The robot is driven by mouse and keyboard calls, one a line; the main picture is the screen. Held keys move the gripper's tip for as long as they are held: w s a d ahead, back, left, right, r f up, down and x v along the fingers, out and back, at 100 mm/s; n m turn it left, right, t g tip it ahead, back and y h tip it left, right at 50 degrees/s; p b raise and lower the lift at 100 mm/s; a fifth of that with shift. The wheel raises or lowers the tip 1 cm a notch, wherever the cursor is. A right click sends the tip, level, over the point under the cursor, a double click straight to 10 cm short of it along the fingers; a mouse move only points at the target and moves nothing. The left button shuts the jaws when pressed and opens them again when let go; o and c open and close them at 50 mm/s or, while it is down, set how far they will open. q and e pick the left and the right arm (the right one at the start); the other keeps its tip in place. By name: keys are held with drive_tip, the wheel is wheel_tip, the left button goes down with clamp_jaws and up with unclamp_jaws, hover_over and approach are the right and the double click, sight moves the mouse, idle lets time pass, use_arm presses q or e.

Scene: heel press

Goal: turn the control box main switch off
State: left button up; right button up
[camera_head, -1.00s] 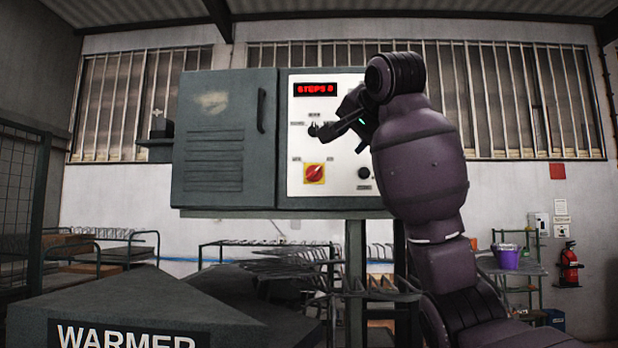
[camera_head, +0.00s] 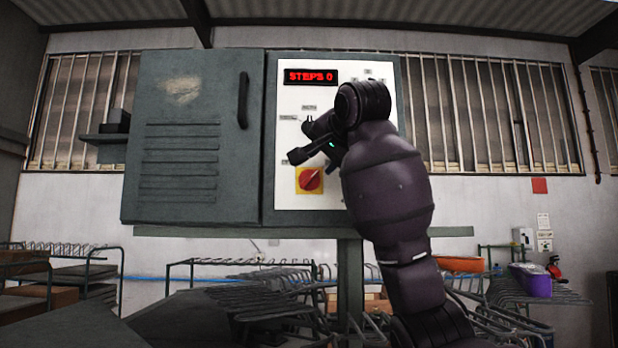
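The control box (camera_head: 200,140) is a grey cabinet with a white panel (camera_head: 288,215) on its right side. The main switch (camera_head: 309,180) is a red rotary knob on a yellow square plate, low on the panel. A red display (camera_head: 310,77) above reads "STEPS 0". My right gripper (camera_head: 293,153) is in front of the panel, just above and left of the main switch, its fingers pointing left. It appears apart from the switch. Its finger gap cannot be made out. My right arm hides the panel's right part. My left gripper is out of view.
The cabinet door has a dark vertical handle (camera_head: 243,100). A small shelf (camera_head: 105,138) juts from its left side. Metal racks (camera_head: 70,262) stand below, and a purple bucket (camera_head: 537,282) stands at the right.

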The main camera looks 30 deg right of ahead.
sight(311, 177)
drive_tip(key=p+x, duration=0.2)
drive_tip(key=x, duration=0.7)
drive_tip(key=shift+w+f+p, duration=0.1)
drive_tip(key=shift+w+p, duration=0.15)
drive_tip(key=shift+p, duration=0.1)
clamp_jaws()
